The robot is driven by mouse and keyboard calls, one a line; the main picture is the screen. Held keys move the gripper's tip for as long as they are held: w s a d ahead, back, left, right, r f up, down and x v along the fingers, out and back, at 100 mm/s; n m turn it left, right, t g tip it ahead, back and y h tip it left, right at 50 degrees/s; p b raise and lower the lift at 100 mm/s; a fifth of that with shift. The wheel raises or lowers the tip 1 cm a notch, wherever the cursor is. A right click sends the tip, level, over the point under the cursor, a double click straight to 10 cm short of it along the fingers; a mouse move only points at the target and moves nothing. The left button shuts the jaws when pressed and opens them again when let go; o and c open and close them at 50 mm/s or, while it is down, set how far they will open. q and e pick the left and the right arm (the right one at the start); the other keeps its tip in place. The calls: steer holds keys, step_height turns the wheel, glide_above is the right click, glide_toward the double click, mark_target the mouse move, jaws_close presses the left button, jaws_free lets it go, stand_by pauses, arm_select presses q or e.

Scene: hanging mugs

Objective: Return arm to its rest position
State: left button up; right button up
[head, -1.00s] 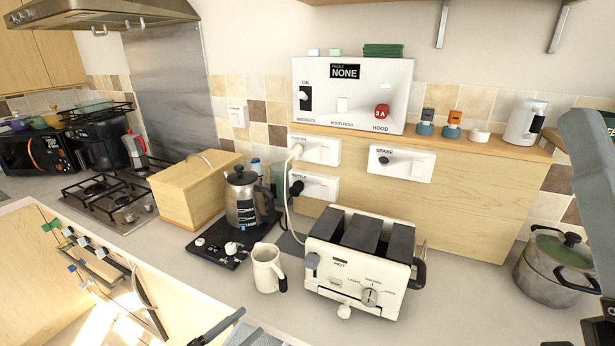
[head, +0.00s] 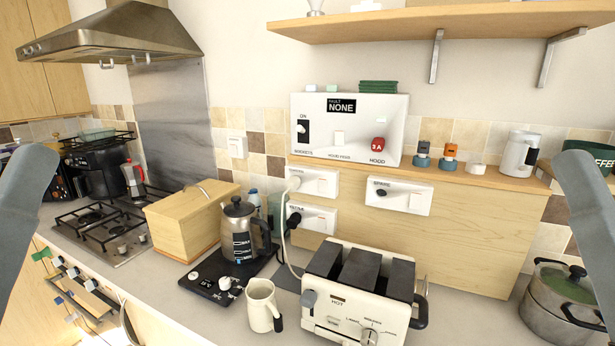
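A pale grey link of my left arm (head: 22,215) stands at the left edge of the head view. A matching link of my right arm (head: 592,225) stands at the right edge. Neither gripper shows, so I cannot see their fingers or whether they hold anything. A cream jug-like mug (head: 261,306) with a dark handle end stands upright on the worktop, left of the toaster.
A white toaster (head: 362,292), a kettle (head: 240,230) on a black base, a wooden box (head: 193,222) and a lidded pot (head: 560,300) stand on the worktop. A gas hob (head: 100,228) lies left. A shelf (head: 440,22) juts out above.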

arm_select(q)
step_height(320, 180, up, 12)
steer(key=m+p, duration=0.2)
steer(key=p, duration=1.1)
step_height(320, 180, down, 22)
steer(key=b, duration=2.3)
steer(key=shift+w+a+f, duration=0.2)
